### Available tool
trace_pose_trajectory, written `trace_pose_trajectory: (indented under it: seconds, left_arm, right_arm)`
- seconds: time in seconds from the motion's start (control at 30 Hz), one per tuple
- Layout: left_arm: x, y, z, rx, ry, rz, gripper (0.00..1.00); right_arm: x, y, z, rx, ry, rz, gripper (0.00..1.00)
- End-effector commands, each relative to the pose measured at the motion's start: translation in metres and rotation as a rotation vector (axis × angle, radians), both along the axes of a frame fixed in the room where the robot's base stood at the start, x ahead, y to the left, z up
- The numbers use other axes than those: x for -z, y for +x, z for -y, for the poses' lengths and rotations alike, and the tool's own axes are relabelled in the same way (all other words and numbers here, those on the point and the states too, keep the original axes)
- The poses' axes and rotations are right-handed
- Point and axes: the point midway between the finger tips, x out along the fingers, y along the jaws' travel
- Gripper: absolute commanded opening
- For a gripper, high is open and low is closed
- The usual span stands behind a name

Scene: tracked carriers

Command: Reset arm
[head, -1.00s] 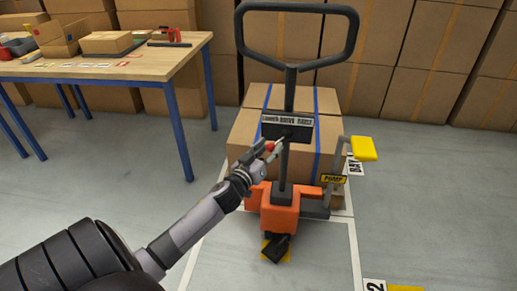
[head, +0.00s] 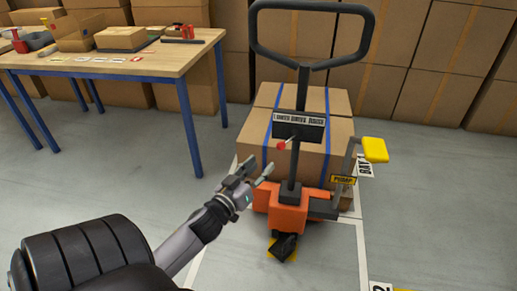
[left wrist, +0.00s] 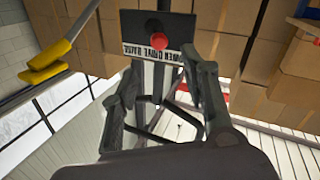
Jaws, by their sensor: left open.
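My left gripper (head: 256,174) is open and empty in the head view. It is in front of and to the left of the orange pallet truck (head: 288,207), apart from it. The truck's black panel (head: 298,125) carries a small lever with a red knob (head: 282,146). In the left wrist view the open left gripper (left wrist: 167,72) points toward the red knob (left wrist: 158,41), which shows beyond the fingers. My right gripper is not in view.
The truck has a tall black loop handle (head: 310,62) and a yellow pump pedal (head: 375,150). Brown cartons (head: 340,103) sit on it behind the handle. A table (head: 178,62) with blue legs stands at the left. Stacked boxes line the back wall. Floor at the right is clear.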

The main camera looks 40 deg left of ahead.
Motion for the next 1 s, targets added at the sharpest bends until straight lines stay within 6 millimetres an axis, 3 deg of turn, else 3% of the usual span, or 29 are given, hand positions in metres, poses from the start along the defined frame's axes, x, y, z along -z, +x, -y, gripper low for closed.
trace_pose_trajectory:
  seconds: [0.3, 0.37, 0.43, 0.57, 0.67, 0.8, 0.9, 1.0]
  left_arm:
    - [0.001, 0.0, 0.0, 0.0, 0.0, -0.002, 0.42]
    - [0.006, 0.0, 0.0, -0.005, 0.001, -0.015, 0.42]
    - [0.025, -0.002, 0.001, -0.022, 0.003, -0.062, 0.42]
    - [0.094, -0.012, 0.008, -0.063, 0.027, -0.251, 0.42]
    - [0.165, -0.033, 0.027, -0.066, 0.06, -0.465, 0.42]
    - [0.254, -0.076, 0.068, 0.002, 0.115, -0.765, 0.42]
    - [0.304, -0.112, 0.102, 0.091, 0.154, -0.955, 0.42]
    - [0.339, -0.147, 0.133, 0.192, 0.188, -1.108, 0.42]
  right_arm:
    - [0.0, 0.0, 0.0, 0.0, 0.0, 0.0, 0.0]
    - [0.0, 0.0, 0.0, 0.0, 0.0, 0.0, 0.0]
    - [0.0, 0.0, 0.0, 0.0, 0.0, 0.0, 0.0]
    - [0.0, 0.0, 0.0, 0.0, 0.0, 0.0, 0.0]
    - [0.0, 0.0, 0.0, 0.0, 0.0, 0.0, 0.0]
    - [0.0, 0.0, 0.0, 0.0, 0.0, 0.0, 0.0]
    - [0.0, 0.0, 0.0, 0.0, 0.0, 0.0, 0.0]
    - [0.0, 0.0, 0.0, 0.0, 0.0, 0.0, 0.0]
